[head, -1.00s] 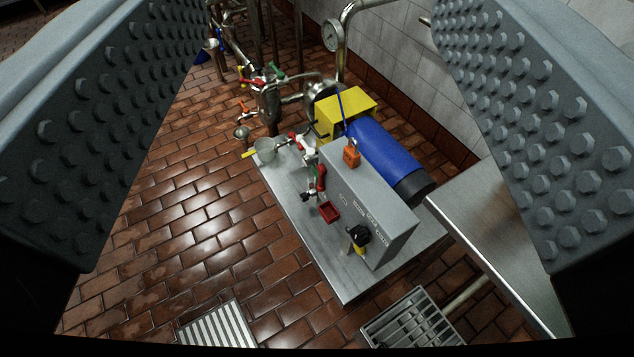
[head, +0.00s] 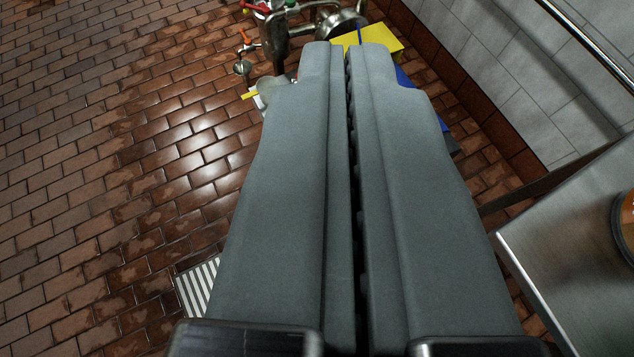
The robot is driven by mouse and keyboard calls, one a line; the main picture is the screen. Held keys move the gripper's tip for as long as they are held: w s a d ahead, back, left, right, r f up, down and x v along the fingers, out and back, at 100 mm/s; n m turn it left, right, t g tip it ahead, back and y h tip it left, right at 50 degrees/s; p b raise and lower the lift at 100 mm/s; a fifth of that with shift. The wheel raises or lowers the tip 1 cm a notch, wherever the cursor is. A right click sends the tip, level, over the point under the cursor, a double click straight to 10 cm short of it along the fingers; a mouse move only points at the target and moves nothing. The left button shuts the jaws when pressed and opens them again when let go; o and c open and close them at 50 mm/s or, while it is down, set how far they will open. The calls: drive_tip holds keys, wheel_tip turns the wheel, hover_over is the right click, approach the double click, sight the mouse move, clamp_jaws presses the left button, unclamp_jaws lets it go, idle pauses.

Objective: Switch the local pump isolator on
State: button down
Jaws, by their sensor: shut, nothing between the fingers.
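My gripper (head: 345,50) is shut and empty, its two grey fingers pressed together up the middle of the view. The fingers hide the grey control box and most of the metal base plate, so the pump isolator cannot be seen now. Beyond the fingertips a yellow housing (head: 383,42) shows, with a bit of the blue motor (head: 405,78) to the right of the right finger. I cannot tell how far the fingertips are from these parts.
Steel pipework with a red handle (head: 257,7) stands at the top. A steel table (head: 570,260) is at the right, with an orange-and-black round object (head: 626,225) at its edge. A striped grate (head: 198,285) lies on the brown tiled floor (head: 110,180), which is open at left.

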drive_tip(key=w+a+f+g+h, duration=0.1)
drive_tip(key=w+f+g+h, duration=0.2)
drive_tip(key=w+f, duration=0.55)
drive_tip(key=w+a+f+n+g+h, duration=0.1)
drive_tip(key=w+f+g+h, duration=0.25)
drive_tip(key=f, duration=0.95)
drive_tip(key=w+a+f+g+h, duration=0.15)
drive_tip(key=w+f+g, duration=0.35)
drive_tip(key=f, duration=0.6)
drive_tip(key=w+a+f+n+t+h, duration=0.2)
drive_tip(key=w+a+f+t+h, duration=0.1)
drive_tip(key=f, duration=0.6)
drive_tip(key=w+a+f+n+t+h, duration=0.2)
drive_tip(key=w+a+f+t+h, duration=0.2)
drive_tip(key=f, duration=0.6)
drive_tip(key=w+a, duration=0.1)
drive_tip(key=a, duration=0.1)
drive_tip(key=shift+w+a+f+h, duration=0.3)
drive_tip(key=shift+w+h, duration=0.1)
drive_tip(key=w+d, duration=0.2)
drive_tip(key=d, duration=0.9)
drive_tip(key=shift+d, duration=0.3)
